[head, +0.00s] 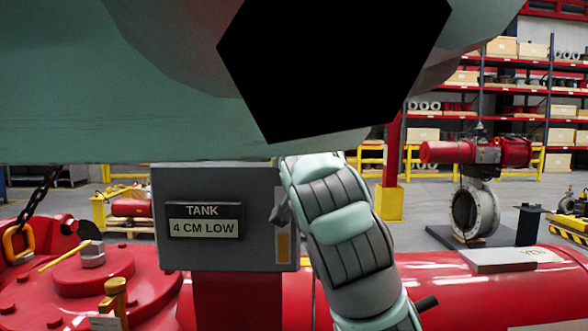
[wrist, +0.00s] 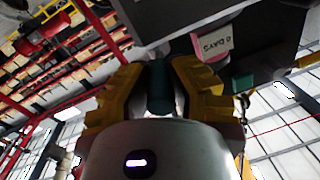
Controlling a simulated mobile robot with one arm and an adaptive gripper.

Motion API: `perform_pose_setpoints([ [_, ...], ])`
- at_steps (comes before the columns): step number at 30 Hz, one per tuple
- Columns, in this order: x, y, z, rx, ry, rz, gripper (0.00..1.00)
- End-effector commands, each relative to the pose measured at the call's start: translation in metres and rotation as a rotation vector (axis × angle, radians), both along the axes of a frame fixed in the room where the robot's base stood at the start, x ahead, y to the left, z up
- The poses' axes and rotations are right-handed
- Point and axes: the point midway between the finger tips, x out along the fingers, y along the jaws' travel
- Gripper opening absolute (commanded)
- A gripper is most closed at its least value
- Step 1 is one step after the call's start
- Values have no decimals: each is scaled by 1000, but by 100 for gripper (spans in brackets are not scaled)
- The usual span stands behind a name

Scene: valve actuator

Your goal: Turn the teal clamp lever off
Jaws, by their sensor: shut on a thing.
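My gripper (wrist: 158,72) shows in the wrist view, with one yellow finger on each side of a teal bar. The teal bar, which looks like the teal clamp lever (wrist: 160,97), stands between the fingers, and they are shut on it. The fingers hide its sides, and its far end runs up toward a dark housing (wrist: 262,25). In the head view I see neither the lever nor my gripper; my own arm fills the top and crosses the middle right.
A grey box (head: 170,255) with a "TANK 4 CM LOW" sign (head: 204,220) stands behind my arm. Red pipework (head: 470,280) runs along the bottom. A flanged valve (head: 474,208) stands at right. In the wrist view, a "DAYS" tag (wrist: 213,42) is close to the fingers.

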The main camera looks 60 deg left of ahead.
Motion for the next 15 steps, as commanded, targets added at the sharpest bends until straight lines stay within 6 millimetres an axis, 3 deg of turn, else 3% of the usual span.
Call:
perform_pose_setpoints([
  [1,-1,2,-7,-17,8,3,0],
  [12,1,3,-7,-19,8,-1,0],
  [13,1,2,-7,-19,8,-1,20],
  [15,1,2,-7,-18,7,-2,27],
])
